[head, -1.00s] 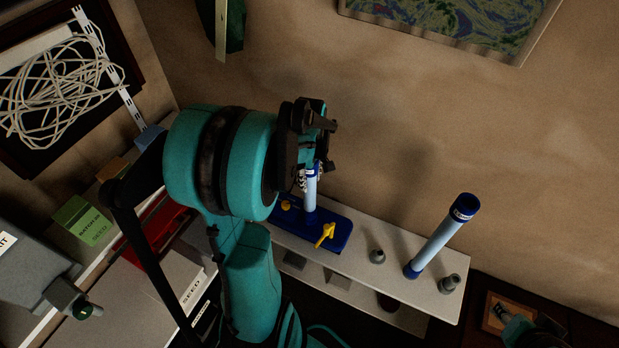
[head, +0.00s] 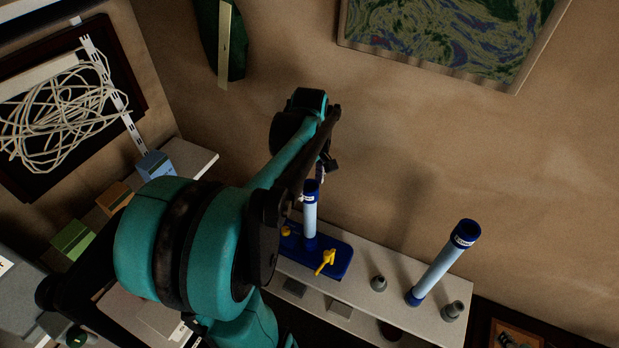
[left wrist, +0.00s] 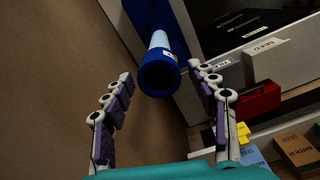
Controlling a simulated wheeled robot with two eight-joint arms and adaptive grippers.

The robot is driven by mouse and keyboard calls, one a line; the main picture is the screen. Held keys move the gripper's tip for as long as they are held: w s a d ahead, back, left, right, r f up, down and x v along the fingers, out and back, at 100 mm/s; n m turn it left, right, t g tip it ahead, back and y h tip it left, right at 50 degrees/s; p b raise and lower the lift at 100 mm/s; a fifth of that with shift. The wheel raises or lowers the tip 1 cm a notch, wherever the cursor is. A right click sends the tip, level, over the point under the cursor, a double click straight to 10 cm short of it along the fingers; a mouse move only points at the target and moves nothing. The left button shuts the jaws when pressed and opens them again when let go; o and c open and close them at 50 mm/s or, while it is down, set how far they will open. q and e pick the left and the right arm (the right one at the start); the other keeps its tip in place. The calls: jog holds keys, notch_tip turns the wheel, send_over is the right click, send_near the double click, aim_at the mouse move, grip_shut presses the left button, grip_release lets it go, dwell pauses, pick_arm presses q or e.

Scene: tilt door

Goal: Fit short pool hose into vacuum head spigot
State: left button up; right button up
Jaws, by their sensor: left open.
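The vacuum head (head: 338,252) is a dark blue base with yellow fittings on the white shelf. A light-blue hose (head: 310,220) with a dark blue top cuff stands upright on it; I cannot tell how deep its foot sits in the spigot. Another light-blue hose (head: 440,262), longer-looking, with dark blue ends, stands on the shelf to the right. My left gripper (head: 322,174) is just above the upright hose. In the left wrist view the gripper (left wrist: 160,72) is open, with the hose's round blue cuff (left wrist: 159,76) between and beyond its fingers, apart from both. My right gripper is not in view.
Two small grey fittings (head: 378,284) (head: 452,311) stand near the right hose on the shelf (head: 400,310). A picture (head: 450,40) hangs on the wall behind. Boxes and a coiled cord (head: 60,110) are at the left.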

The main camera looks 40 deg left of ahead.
pick_arm(q)
jog(key=shift+r, duration=1.2)
jog(key=shift+f, duration=0.1)
